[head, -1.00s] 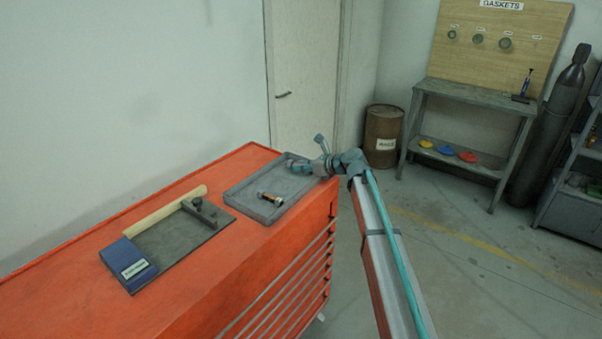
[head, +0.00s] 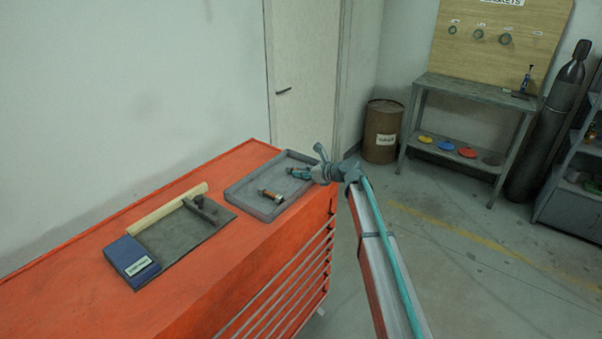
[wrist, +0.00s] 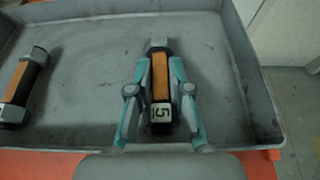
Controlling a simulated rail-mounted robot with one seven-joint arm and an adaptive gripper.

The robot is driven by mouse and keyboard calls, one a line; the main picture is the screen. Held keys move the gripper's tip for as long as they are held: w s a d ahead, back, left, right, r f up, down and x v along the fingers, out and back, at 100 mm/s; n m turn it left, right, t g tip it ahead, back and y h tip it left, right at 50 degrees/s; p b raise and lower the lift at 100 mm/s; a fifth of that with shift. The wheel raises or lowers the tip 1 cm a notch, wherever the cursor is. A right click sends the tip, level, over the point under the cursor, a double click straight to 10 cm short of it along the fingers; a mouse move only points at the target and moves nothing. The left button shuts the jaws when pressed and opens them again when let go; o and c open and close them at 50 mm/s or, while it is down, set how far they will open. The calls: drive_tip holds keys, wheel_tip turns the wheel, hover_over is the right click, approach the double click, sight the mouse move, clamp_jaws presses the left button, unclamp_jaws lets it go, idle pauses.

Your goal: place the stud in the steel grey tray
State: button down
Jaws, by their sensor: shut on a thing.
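A stud (wrist: 160,81) with a copper-coloured shank, grey ends and a "5" label is between the fingers of my gripper (wrist: 160,68) in the wrist view. The gripper is shut on it, over the grey tray (wrist: 95,70). Whether the held stud touches the tray floor I cannot tell. In the head view my gripper (head: 295,172) is at the right part of the tray (head: 245,205). A second, similar stud (wrist: 24,88) lies in the tray to the left; it also shows in the head view (head: 271,197).
The tray stands on an orange cabinet (head: 215,255). A dark mat (head: 180,240) with a blue box (head: 130,262), a pale roll (head: 165,206) and a dark tool (head: 198,207) lies to its left. The tray's rim stands up around the gripper.

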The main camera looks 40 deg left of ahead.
drive_tip(key=shift+s+f, duration=0.1)
drive_tip(key=shift+f, duration=0.2)
